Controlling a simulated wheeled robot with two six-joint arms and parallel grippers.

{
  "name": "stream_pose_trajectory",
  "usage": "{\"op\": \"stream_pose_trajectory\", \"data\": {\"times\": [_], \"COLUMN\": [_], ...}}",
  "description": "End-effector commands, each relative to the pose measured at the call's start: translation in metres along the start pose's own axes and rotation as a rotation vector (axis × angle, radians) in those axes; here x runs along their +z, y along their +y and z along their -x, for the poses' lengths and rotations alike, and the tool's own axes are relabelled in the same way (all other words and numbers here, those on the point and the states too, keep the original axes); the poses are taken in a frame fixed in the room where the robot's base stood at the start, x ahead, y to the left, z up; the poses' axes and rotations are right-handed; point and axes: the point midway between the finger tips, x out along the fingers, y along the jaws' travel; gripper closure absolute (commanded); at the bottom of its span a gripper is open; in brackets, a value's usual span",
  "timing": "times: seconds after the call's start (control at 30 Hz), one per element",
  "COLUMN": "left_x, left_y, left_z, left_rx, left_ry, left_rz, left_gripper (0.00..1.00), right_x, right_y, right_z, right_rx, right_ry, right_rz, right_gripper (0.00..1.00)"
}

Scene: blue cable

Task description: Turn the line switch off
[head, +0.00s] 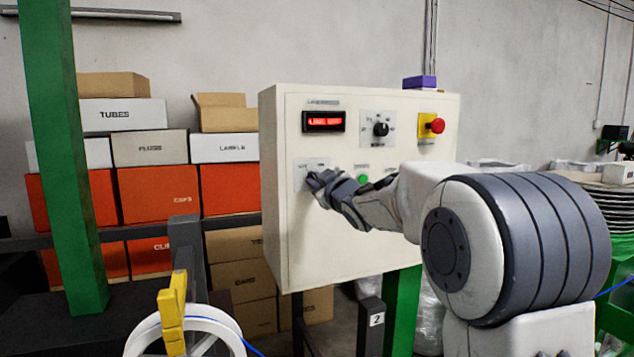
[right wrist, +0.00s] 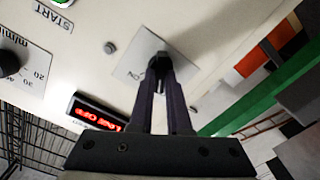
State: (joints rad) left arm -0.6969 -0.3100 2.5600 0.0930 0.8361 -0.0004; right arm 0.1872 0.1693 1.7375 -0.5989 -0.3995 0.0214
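The line switch sits on a light square plate at the lower left of the cream control panel; the plate (head: 301,181) is partly covered by my gripper in the head view. In the right wrist view the plate (right wrist: 133,66) shows the word "ON" beside the dark switch lever (right wrist: 160,61). My right gripper (head: 318,183) is at the plate. In the right wrist view its fingertips (right wrist: 161,72) are close together around the lever, with a narrow gap between the fingers. The panel's red lit display (head: 325,121) appears to end in "OFF" in the wrist view. My left gripper is not in view.
The panel (head: 330,255) also carries a dial (head: 380,129), a red push button (head: 438,126) on yellow and a green button (head: 364,179) close to my right gripper. A green post (head: 60,150) and stacked boxes (head: 158,193) stand left. A white reel (head: 205,322) is in front.

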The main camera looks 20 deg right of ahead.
Motion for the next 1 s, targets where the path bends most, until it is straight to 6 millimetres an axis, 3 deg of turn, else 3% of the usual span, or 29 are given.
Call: {"op": "stream_pose_trajectory", "data": {"times": [0.03,0.07,0.47,1.0], "left_x": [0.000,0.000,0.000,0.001], "left_y": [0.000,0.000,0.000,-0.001], "left_z": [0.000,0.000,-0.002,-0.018], "left_rx": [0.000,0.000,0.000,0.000], "left_ry": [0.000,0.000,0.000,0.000], "left_rz": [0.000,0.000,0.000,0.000], "left_gripper": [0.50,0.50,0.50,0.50], "right_x": [-0.001,-0.001,0.001,-0.001], "right_y": [0.000,0.000,0.000,0.000], "right_z": [0.000,0.000,0.005,0.096], "right_rx": [-0.001,-0.001,0.001,0.002], "right_ry": [0.002,0.002,0.001,0.002], "right_rz": [0.001,0.001,-0.001,0.001], "right_gripper": [0.66,0.55,0.55,0.55]}}
